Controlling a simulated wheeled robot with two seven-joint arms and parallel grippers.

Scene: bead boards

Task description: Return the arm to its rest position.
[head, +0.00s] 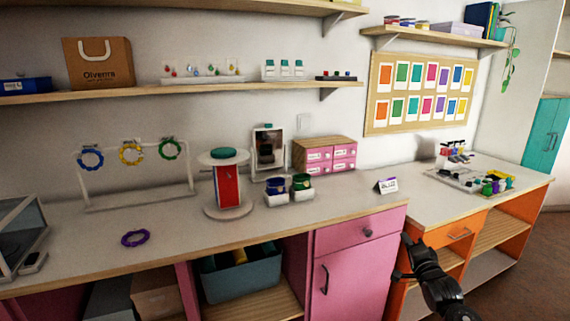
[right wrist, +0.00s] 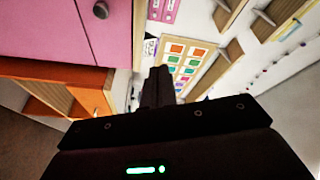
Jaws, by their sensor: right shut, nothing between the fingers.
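My right gripper (head: 406,256) is at the lower right of the head view, in front of the pink cabinet and the orange shelf unit. It is shut and empty. In the right wrist view its closed fingers (right wrist: 157,85) point up the picture toward the wall with the colour-card board. It touches nothing that I can see. My left gripper is not in either view.
The pink cabinet (head: 345,280) and orange unit (head: 470,236) stand close behind the right gripper. The counter above bears a purple ring (head: 135,238), a red column stand (head: 227,187) and a small sign (head: 386,186). Open floor (head: 530,275) lies at the right.

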